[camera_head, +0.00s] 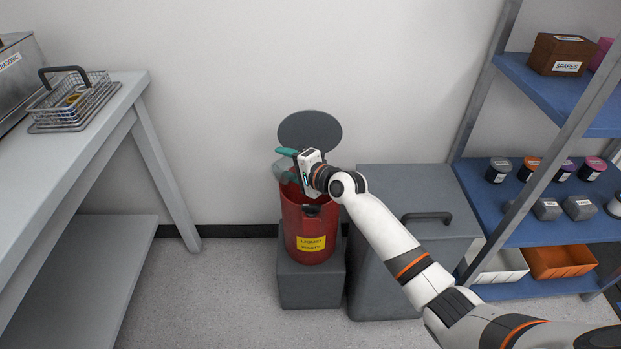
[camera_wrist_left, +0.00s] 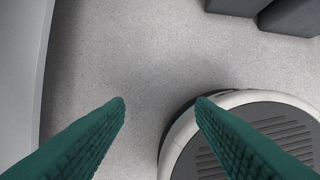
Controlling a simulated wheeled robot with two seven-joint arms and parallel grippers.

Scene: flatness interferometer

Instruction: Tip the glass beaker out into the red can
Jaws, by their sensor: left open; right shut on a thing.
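The red can (camera_head: 295,240) has a yellow label and stands on a grey block, its round dark lid (camera_head: 312,127) raised behind its mouth. My right gripper (camera_head: 289,155), with green fingers, is over the can's mouth and shut on the glass beaker (camera_head: 284,172). The beaker is clear and faint, at the left part of the can's mouth, partly hidden by the gripper. It looks tilted, but its contents cannot be made out. My left gripper (camera_wrist_left: 160,103) is open and empty above bare floor in the left wrist view.
A grey bin (camera_head: 385,240) with a handle stands right of the can. A bench (camera_head: 110,105) with a wire basket (camera_head: 70,103) is at left. Blue shelves (camera_head: 520,215) with small jars and boxes are at right. The floor in front of the can is clear.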

